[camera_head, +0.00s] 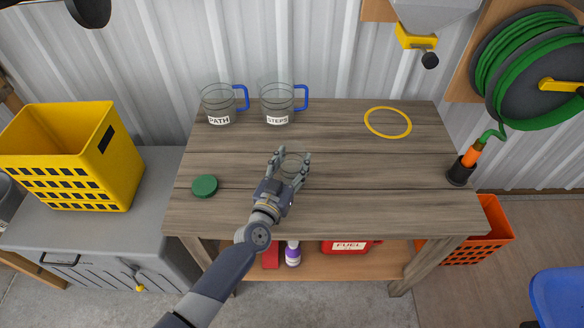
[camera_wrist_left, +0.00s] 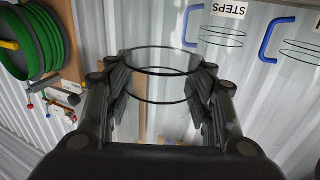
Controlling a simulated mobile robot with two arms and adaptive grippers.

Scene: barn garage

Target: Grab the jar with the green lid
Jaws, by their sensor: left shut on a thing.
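A green round lid (camera_head: 204,186) lies on the left part of the wooden workbench (camera_head: 400,190). I cannot tell whether a clear jar is under it. My left gripper (camera_head: 289,157) is over the middle of the bench, to the right of the green lid and apart from it. It is shut on a clear round jar (camera_head: 293,166), with a finger on each side. In the left wrist view the clear jar (camera_wrist_left: 160,49) shows as dark rim lines between the fingers (camera_wrist_left: 160,85), with no lid visible on it. My right gripper is not in view.
Two clear mugs with blue handles, PATH (camera_head: 218,104) and STEPS (camera_head: 277,103), stand at the back left of the bench. A yellow ring (camera_head: 387,109) lies at the back right. A yellow crate (camera_head: 110,165) is at left. The bench's right front is clear.

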